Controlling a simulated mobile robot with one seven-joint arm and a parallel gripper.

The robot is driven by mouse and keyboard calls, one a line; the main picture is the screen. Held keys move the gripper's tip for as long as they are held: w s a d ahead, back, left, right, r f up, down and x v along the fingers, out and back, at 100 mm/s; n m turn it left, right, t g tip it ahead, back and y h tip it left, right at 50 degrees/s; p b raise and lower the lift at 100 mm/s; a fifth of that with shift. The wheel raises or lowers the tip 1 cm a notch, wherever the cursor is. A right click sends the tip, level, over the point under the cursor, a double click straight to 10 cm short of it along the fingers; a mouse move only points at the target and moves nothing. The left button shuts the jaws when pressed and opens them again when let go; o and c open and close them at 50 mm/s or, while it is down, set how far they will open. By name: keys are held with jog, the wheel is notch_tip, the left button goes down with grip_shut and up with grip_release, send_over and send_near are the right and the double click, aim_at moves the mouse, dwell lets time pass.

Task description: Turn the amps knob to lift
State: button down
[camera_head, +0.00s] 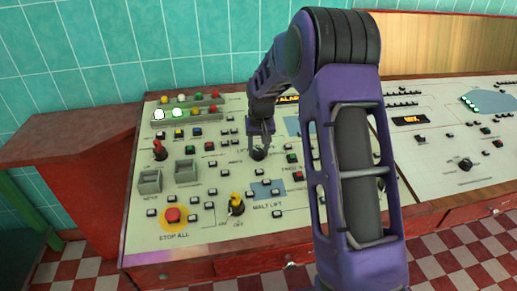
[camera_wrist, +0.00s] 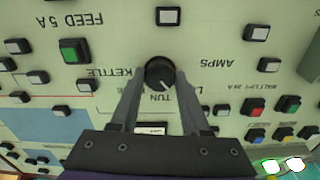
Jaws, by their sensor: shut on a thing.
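The amps knob (camera_wrist: 159,71) is a round black dial on the cream control panel (camera_head: 215,135), upright in the middle of the wrist view. The upside-down labels KETTLE, TUN and one beginning with L sit around it; a finger hides the rest of the last. A pale mark on the knob points toward the lower right in the wrist view, roughly between TUN and the L label. My gripper (camera_wrist: 159,84) is shut on the knob, one finger on each side. In the head view, my gripper (camera_head: 260,143) reaches down to the panel over the knob (camera_head: 259,155).
Small buttons surround the knob, including a green one (camera_wrist: 74,51) and a white one (camera_wrist: 168,16).

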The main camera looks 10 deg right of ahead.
jog(key=shift+n, duration=0.7)
jog(key=shift+c, duration=1.9)
grip_release()
jog(key=s+r, duration=0.1)
jog(key=r, duration=0.7)
jog(key=s+r+p, duration=0.1)
jog(key=s+r, duration=0.1)
jog(key=r, duration=0.7)
jog(key=shift+s+p, duration=0.25)
jog(key=shift+p, duration=0.05)
jog(key=shift+d, duration=0.1)
